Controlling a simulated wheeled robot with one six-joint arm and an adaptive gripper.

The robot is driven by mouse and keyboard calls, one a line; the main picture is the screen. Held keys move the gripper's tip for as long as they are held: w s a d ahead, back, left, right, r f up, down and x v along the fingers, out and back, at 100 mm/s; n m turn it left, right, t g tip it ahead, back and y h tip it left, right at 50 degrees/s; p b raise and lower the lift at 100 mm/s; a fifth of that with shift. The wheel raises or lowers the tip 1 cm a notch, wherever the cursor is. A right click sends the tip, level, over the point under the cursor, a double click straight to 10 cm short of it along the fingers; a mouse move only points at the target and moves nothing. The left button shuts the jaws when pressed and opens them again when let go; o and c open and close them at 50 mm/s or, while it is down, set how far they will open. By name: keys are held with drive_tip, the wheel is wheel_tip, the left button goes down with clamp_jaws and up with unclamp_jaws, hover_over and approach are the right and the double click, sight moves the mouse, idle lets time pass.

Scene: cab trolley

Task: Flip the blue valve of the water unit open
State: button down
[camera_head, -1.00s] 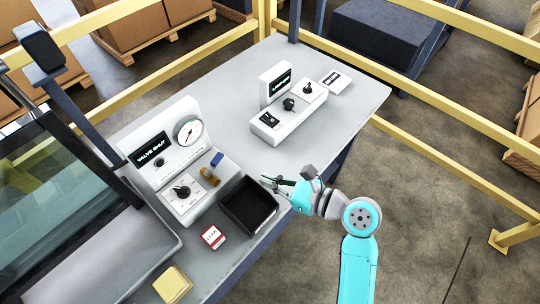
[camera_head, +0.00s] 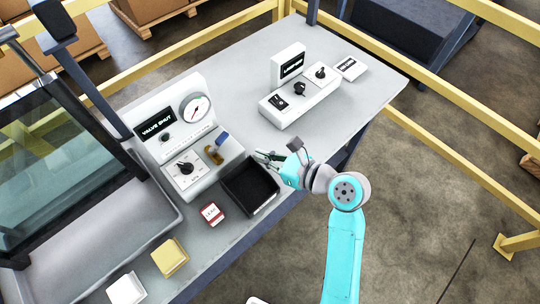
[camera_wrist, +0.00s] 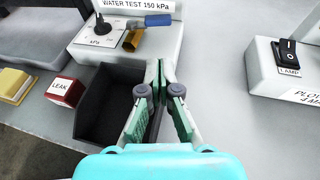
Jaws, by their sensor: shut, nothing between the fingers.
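The water unit (camera_head: 205,183) is a white console on the table with a round gauge (camera_head: 195,109) and a dark display reading "VALVE SHUT" (camera_head: 156,127). Its blue valve handle (camera_head: 222,139) sits on a brass body (camera_head: 213,155) at the unit's right side. In the wrist view the blue handle (camera_wrist: 158,20) points right from the brass part (camera_wrist: 132,40). My gripper (camera_head: 259,155) is shut and empty, right of the valve and apart from it. In the wrist view the fingertips (camera_wrist: 160,64) lie below the handle, beside the black tray.
A black open tray (camera_head: 264,209) stands in front of the unit near my gripper. A red-and-white "LEAK" block (camera_head: 211,214) and a yellow block (camera_head: 170,257) lie nearby. A second white console (camera_head: 312,101) with a lamp switch (camera_wrist: 289,50) stands right; table between is clear.

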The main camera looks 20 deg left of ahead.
approach(224, 131)
drive_tip(key=a+f, duration=0.2)
drive_tip(key=a, duration=0.1)
drive_tip(key=s+a+f, duration=0.1)
drive_tip(key=a, duration=0.1)
